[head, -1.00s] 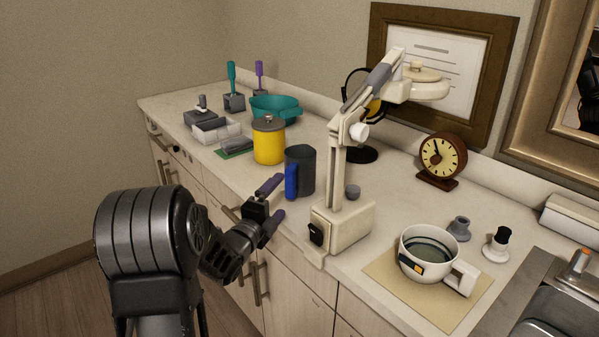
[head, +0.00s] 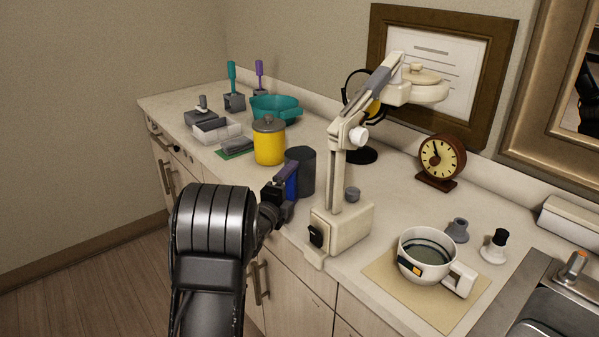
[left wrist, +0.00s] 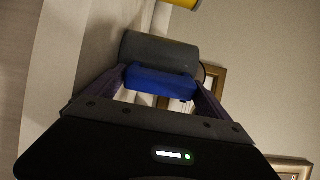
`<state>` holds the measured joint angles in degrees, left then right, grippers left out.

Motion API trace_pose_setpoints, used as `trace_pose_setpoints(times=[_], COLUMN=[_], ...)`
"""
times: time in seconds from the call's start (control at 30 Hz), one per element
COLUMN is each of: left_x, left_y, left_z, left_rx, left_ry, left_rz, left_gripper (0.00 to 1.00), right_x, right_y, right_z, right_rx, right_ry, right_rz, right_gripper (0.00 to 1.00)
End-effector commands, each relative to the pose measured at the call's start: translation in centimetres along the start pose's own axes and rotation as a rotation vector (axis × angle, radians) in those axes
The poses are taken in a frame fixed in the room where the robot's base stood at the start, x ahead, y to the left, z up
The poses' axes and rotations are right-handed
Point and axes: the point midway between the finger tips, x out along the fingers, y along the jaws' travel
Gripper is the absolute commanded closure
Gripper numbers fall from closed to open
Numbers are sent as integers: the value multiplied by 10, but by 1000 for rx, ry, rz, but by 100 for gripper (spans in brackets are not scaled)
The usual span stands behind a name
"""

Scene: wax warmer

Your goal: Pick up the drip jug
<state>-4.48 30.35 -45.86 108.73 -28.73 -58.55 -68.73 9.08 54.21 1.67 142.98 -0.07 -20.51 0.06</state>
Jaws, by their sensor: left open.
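The drip jug is a dark grey cylinder (head: 306,170) with a blue handle (head: 291,184). It stands upright on the counter, left of the cream stand. My left gripper (head: 284,182) is open at the handle side of the jug and partly hides the handle in the head view. In the left wrist view the grey jug body (left wrist: 150,47) lies beyond the blue handle (left wrist: 160,84). The handle sits between the tips of the two purple fingers. I cannot tell whether the fingers touch it. My right gripper is not in view.
The cream stand (head: 348,228) with its raised arm is close to the right of the jug. A yellow canister (head: 269,146) stands behind-left. A white mug (head: 424,258) sits on a tan mat (head: 380,272) at right. The counter's front edge runs beneath my left forearm.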

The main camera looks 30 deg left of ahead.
Motion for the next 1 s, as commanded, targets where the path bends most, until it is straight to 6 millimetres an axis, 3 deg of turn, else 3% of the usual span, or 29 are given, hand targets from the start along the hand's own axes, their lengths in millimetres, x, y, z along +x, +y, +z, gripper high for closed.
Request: trace_pose_setpoints(times=[0.6,1.0], left_x=[2,2], left_y=[0,0], left_z=[0,0], left_rx=[-1,-1], left_ry=[0,0], left_rz=[-1,0], left_gripper=[8,40], right_x=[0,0], right_y=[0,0], right_z=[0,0], right_rx=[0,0], right_ry=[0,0], right_rz=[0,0], right_gripper=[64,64])
